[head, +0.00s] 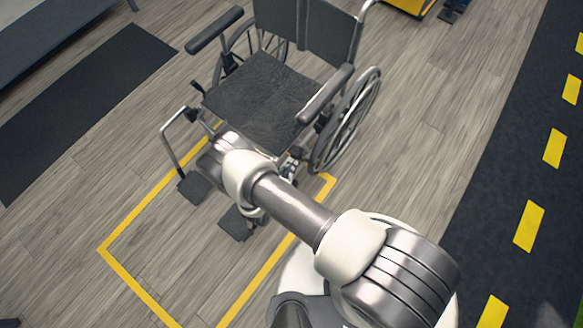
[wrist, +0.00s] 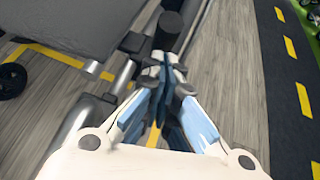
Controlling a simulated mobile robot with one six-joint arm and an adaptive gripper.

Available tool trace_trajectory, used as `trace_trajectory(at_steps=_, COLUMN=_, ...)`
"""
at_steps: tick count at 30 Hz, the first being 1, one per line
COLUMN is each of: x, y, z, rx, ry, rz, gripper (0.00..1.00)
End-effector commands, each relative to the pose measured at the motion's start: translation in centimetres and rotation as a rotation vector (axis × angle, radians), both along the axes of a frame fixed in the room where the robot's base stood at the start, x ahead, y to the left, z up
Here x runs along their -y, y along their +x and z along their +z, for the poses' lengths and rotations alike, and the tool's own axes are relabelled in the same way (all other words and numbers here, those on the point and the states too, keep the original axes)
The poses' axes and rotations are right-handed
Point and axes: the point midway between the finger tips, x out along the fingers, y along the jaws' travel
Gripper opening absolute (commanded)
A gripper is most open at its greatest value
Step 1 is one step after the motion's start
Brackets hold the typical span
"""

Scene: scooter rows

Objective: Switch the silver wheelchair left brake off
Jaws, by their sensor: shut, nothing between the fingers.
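The silver wheelchair (head: 262,95) stands facing me, with a dark seat, black armrests and a large wheel (head: 350,120) on the picture's right side, which is its left side. My gripper (head: 292,163) is low in front of that wheel, partly hidden by my arm. In the wrist view my gripper (wrist: 168,65) is shut and its fingers are empty. A black rounded knob (wrist: 171,20), which looks like the left brake lever's handle, appears just past the fingertips. I cannot tell whether they touch. The lever's lower part is hidden behind the fingers.
Yellow floor lines (head: 135,279) mark a bay around the chair's front. The footrests (head: 194,187) stick out toward me on the picture's left. A dark mat (head: 85,100) lies at left, and a dark lane with yellow dashes (head: 529,226) runs at right. Bare floor lies between chair and lane.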

Motion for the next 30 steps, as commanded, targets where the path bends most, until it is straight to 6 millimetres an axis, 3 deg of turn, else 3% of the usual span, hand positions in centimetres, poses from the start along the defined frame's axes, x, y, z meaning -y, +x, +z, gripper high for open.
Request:
trace_trajectory(at_steps=14, x=0.1, y=0.3, z=0.3, rx=-0.01, ry=0.007, rz=-0.001, gripper=0.0)
trace_trajectory(at_steps=30, x=0.8, y=1.0, z=1.2, rx=-0.149, ry=0.117, rz=-0.003, gripper=0.0)
